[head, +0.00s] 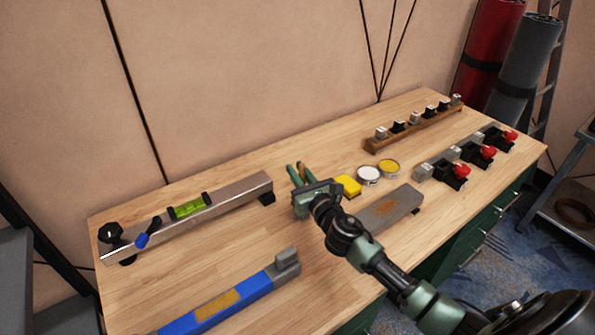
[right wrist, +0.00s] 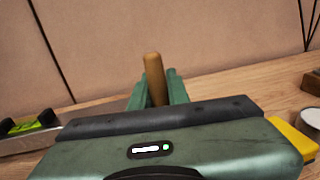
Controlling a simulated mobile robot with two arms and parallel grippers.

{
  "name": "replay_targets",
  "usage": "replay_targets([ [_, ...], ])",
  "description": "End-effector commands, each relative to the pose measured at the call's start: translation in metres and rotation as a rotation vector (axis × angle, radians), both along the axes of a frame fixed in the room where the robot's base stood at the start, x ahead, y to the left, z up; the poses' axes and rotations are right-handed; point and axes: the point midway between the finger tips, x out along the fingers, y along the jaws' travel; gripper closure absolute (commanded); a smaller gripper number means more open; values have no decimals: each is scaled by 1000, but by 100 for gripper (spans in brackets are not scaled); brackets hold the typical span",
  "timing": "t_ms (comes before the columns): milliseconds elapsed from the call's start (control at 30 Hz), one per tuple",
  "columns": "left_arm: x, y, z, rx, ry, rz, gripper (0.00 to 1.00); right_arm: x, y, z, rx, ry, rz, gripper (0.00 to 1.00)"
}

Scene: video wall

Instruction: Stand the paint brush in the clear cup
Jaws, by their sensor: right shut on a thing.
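My right gripper (head: 299,171) is over the middle of the workbench, its fingers pointing toward the wall. In the right wrist view its green fingers are shut on a round wooden handle (right wrist: 154,78), which looks like that of the paint brush. The handle's rounded end stands up above the fingers, roughly upright; its lower part and any bristles are hidden behind the gripper body. In the head view the handle is too small to make out clearly. I cannot pick out the clear cup in either view. My left gripper is not in view.
A yellow block (head: 348,186), a white-topped tin (head: 368,175) and a yellow-topped tin (head: 389,168) stand right of the gripper. A long bar with a green level (head: 190,207) lies left. A blue bar (head: 230,300) and a grey block (head: 392,208) lie nearer the front.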

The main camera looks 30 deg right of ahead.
Motion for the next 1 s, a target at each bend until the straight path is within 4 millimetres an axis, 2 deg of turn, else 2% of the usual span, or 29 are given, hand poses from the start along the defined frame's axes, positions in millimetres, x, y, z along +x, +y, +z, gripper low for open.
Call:
replay_targets([
  [33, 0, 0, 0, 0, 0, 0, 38, 0, 0, 0, 0, 0, 0, 100],
  [67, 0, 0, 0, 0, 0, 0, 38, 0, 0, 0, 0, 0, 0, 78],
  [133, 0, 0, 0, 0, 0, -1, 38, 0, 0, 0, 0, 0, 0, 58],
  [533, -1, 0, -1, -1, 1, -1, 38, -5, 0, -1, 0, 1, 1, 58],
  [800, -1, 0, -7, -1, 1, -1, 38, -49, 1, -2, 0, 3, 1, 58],
  [1000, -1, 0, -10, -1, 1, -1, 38, -73, 2, -1, -1, 1, 1, 58],
])
